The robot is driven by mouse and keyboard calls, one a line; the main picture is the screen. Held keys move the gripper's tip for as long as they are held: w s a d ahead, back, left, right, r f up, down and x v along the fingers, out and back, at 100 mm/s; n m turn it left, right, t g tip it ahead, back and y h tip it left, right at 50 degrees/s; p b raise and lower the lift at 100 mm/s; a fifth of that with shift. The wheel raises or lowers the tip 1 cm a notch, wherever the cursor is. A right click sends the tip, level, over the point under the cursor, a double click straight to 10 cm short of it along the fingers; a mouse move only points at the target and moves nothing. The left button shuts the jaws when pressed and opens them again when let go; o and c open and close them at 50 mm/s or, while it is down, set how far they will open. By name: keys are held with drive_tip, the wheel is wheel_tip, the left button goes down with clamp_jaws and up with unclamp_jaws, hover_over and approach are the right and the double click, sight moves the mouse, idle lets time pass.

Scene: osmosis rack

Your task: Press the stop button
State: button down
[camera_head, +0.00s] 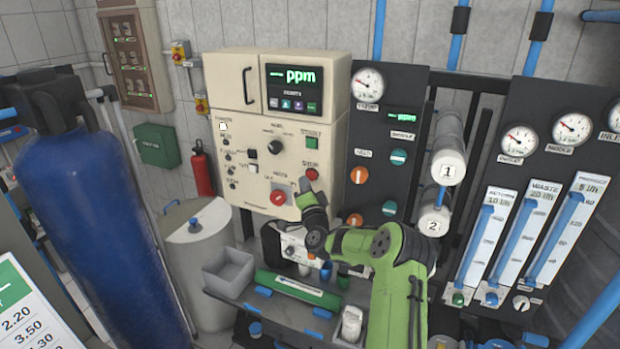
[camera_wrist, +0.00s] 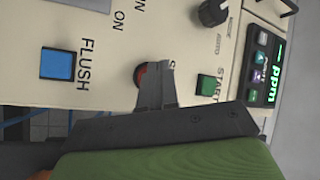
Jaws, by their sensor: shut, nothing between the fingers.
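The red stop button (camera_head: 312,174) is on the beige control panel, below the green start button (camera_head: 313,143). My gripper (camera_head: 306,187) is just below the stop button and close to the panel face. In the wrist view, the stop button (camera_wrist: 140,75) shows as a red edge partly hidden behind the fingers of my gripper (camera_wrist: 161,68). The fingers are together with nothing between them. The stop label is mostly covered. I cannot tell whether the fingertips touch the button or the panel.
A blue flush button (camera_wrist: 57,64) and the green start button (camera_wrist: 209,88) flank the stop button in the wrist view. A black knob (camera_wrist: 213,12) is nearby. A red rotary switch (camera_head: 278,197) sits left of the gripper. A grey bin (camera_head: 229,272) stands below.

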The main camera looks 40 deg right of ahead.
drive_tip(key=shift+a, duration=0.1)
drive_tip(key=s+a, duration=0.1)
drive_tip(key=a+b, duration=0.1)
drive_tip(key=s+a, duration=0.1)
drive_tip(key=a, duration=0.1)
drive_tip(key=shift+s+b, duration=0.3)
idle(0.5)
